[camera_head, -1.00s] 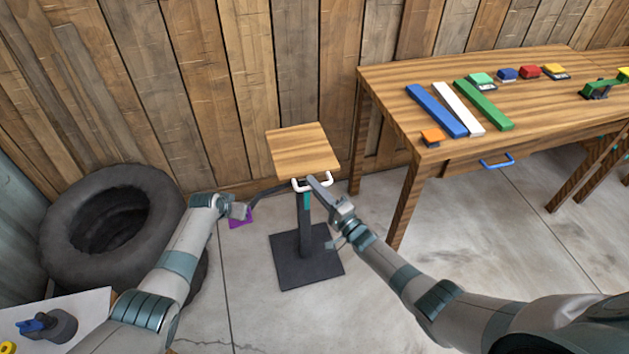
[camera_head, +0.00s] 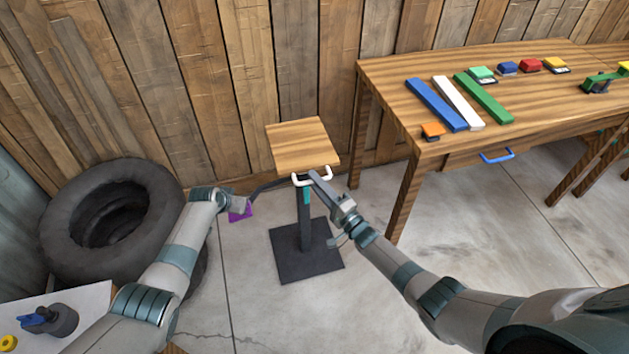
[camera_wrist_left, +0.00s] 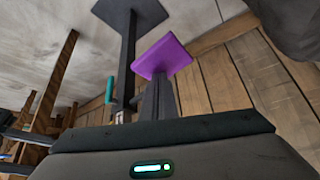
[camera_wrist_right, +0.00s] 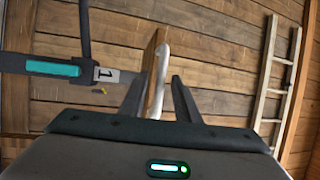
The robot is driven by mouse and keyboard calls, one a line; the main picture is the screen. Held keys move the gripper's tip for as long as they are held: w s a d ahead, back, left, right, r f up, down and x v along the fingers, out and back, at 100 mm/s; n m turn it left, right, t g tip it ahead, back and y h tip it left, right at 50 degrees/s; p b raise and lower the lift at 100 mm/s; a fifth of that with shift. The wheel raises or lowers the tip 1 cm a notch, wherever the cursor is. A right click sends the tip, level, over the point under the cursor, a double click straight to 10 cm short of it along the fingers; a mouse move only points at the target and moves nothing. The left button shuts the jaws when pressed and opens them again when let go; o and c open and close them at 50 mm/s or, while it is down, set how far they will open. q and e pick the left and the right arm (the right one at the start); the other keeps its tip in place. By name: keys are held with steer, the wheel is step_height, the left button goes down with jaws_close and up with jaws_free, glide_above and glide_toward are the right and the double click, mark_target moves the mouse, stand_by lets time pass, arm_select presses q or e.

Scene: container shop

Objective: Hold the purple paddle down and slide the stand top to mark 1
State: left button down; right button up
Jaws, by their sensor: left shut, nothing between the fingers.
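The stand has a square wooden top (camera_head: 302,146), a dark post and a dark base plate (camera_head: 306,252). A white handle (camera_head: 325,178) is on the top's front edge and shows in the right wrist view (camera_wrist_right: 162,70). The purple paddle (camera_head: 240,212) is low at the left, at the end of a dark arm. My left gripper (camera_head: 238,205) is shut and empty at the paddle; the left wrist view shows its fingers in front of the purple plate (camera_wrist_left: 163,56). Contact is unclear. My right gripper (camera_wrist_right: 159,85) is open, fingers either side of the handle. A label "1" (camera_wrist_right: 103,75) sits beside a teal strip.
A wooden table (camera_head: 390,95) with coloured bars and blocks stands at the right. A wooden wall is close behind the stand.

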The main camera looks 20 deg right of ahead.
steer(key=v, duration=1.1)
steer(key=shift+r, duration=0.1)
